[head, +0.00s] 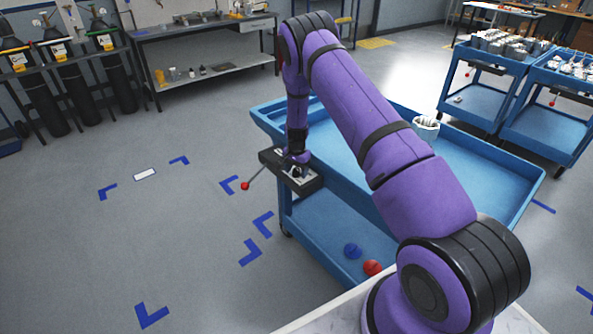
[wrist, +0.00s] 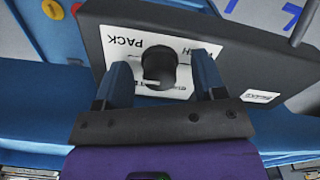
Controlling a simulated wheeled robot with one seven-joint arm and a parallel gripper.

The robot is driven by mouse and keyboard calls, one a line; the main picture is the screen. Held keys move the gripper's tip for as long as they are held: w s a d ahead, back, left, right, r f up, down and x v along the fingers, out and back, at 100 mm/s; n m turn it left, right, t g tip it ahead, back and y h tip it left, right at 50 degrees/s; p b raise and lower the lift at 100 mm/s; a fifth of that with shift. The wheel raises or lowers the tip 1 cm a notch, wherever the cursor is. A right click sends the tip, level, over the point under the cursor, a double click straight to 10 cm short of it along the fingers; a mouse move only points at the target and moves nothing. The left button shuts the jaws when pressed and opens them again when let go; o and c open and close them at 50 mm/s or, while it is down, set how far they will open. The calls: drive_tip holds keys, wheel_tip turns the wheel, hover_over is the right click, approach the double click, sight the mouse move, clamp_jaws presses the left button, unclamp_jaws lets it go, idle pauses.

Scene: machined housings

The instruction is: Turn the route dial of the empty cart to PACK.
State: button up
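The blue cart (head: 470,165) stands in front of me, its top tray mostly bare where I can see it. A dark control box (head: 313,185) sits on its left end. In the wrist view the box (wrist: 250,60) carries a white plate with an upside-down PACK label (wrist: 124,41) and other partly hidden lettering. The black round route dial (wrist: 159,66) is on this plate, with a pale mark on its lower side; its exact setting is unclear. My gripper (wrist: 163,78) is open, its blue fingers on either side of the dial with visible gaps. In the head view my gripper (head: 297,172) is over the box.
A lever with a red knob (head: 245,186) sticks out from the box. A white container (head: 425,127) is at the tray's far side. A blue item (head: 352,251) and a red item (head: 372,268) lie on the lower shelf. Loaded carts (head: 490,62) stand at right; floor at left is clear.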

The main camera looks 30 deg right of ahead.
wheel_tip(320, 180, up, 11)
idle(0.7)
drive_tip(key=shift+f, duration=0.1)
wheel_tip(320, 180, up, 18)
drive_tip(key=n+t, duration=0.1)
drive_tip(key=n, duration=0.1)
hover_over(296, 169)
drive_tip(key=s+a, duration=0.3)
drive_tip(key=s, duration=0.2)
drive_tip(key=s+a+r+n+t+y, duration=0.1)
drive_tip(key=s+a+r+n, duration=0.1)
drive_tip(key=s+r, duration=0.45)
drive_tip(key=s+a+r+n+t, duration=0.15)
drive_tip(key=s+r, duration=0.25)
drive_tip(key=r, duration=0.5)
drive_tip(key=s+a+r+n, duration=0.1)
drive_tip(key=s+r+n, duration=0.1)
drive_tip(key=s, duration=0.8)
drive_tip(key=s+a+r+n+t, duration=0.1)
drive_tip(key=s+a+r+n, duration=0.1)
drive_tip(key=s, duration=0.8)
drive_tip(key=s+a+r+n+h, duration=0.1)
drive_tip(key=s+r, duration=0.3)
drive_tip(key=s, duration=0.6)
drive_tip(key=shift+a+n+t, duration=0.25)
drive_tip(key=shift+n+t, duration=0.1)
drive_tip(key=shift+n, duration=0.1)
